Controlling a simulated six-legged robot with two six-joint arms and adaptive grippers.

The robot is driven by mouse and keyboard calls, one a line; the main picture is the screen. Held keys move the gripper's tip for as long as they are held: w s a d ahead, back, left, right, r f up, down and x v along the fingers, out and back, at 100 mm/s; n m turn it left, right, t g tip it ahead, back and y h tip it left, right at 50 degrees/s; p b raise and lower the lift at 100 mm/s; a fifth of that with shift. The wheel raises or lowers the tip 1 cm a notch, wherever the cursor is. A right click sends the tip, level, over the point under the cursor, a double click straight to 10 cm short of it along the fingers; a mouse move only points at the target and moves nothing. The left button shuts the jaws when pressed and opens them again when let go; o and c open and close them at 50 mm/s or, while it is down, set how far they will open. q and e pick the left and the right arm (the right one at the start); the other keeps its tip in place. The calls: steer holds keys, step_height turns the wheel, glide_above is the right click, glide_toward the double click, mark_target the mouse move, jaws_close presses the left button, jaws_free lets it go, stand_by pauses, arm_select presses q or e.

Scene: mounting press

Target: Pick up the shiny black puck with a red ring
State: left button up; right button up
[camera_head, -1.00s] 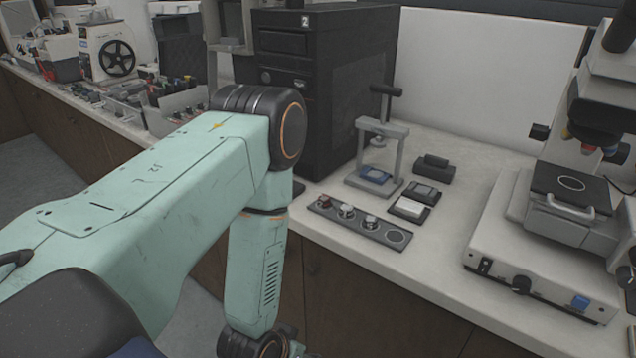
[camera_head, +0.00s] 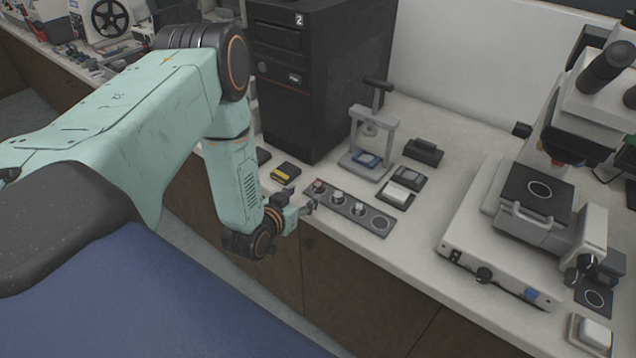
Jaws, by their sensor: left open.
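A dark puck with red on it (camera_head: 318,186) sits at the left end of a long grey holder (camera_head: 348,209) on the bench. It is too small to make out a ring clearly. Two paler pucks, a middle one (camera_head: 337,198) and a right one (camera_head: 359,209), sit in the same row. The holder's right-end spot is an empty ring. My left gripper (camera_head: 310,207) is open and empty at the bench's front edge, just in front of the holder's left part and apart from the puck. My right gripper is not in view.
A small press (camera_head: 371,140) stands behind the holder, with a black computer tower (camera_head: 320,75) to the left. A microscope (camera_head: 530,215) stands at the right.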

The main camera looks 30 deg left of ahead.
mark_target(315, 188)
arm_select(q)
steer(key=shift+w+d+f, duration=0.15)
steer(key=shift+w+f, duration=0.1)
steer(key=shift+w, duration=0.4)
steer(key=x, duration=0.5)
steer(key=shift+f, duration=0.15)
steer(key=shift+s+d, duration=0.1)
steer(key=shift+s, duration=0.05)
steer(key=shift+c, duration=0.3)
steer(key=c, duration=0.8)
steer(key=shift+c, duration=0.9)
